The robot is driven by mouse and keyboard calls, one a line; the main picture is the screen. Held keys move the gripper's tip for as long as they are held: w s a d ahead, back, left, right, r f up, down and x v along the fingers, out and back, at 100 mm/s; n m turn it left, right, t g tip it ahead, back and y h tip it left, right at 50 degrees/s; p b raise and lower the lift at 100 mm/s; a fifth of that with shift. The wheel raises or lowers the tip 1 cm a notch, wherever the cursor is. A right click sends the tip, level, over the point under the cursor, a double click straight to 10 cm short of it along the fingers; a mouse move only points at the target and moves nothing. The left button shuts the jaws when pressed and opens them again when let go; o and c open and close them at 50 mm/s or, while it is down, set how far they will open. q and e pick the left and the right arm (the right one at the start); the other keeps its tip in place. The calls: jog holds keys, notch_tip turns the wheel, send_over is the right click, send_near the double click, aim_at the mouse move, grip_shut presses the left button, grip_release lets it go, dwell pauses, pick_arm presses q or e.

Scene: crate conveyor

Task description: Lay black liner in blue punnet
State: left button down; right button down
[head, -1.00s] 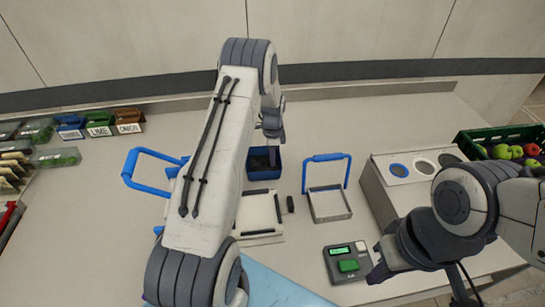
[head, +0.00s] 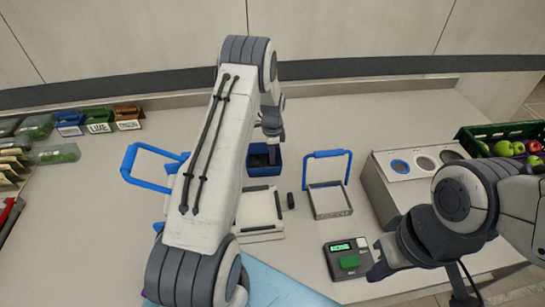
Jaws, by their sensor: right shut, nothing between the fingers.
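The blue punnet (head: 278,174) stands at the back middle of the counter, just beyond the white press-like frame. Its inside looks dark, and I cannot tell whether this is the black liner or shade. My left gripper (head: 273,150) points down over the punnet's right part, and its fingertips are too small and dark to tell open from shut. My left arm hides the punnet's left surroundings. My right gripper (head: 375,268) is shut and empty at the front right, beside the grey device with a green pad (head: 349,262).
A white frame (head: 262,212) and a blue-handled tray (head: 330,202) stand before the punnet. A grey box with round openings (head: 398,185) and a green crate (head: 470,134) are at right. Small labelled bins (head: 98,122) are at back left.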

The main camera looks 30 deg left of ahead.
dwell(0.3)
pick_arm(q)
jog(key=c, duration=1)
grip_release()
jog(key=shift+r, duration=0.15)
jog(key=shift+r+p, duration=2.2)
jog(key=shift+r, duration=1.15)
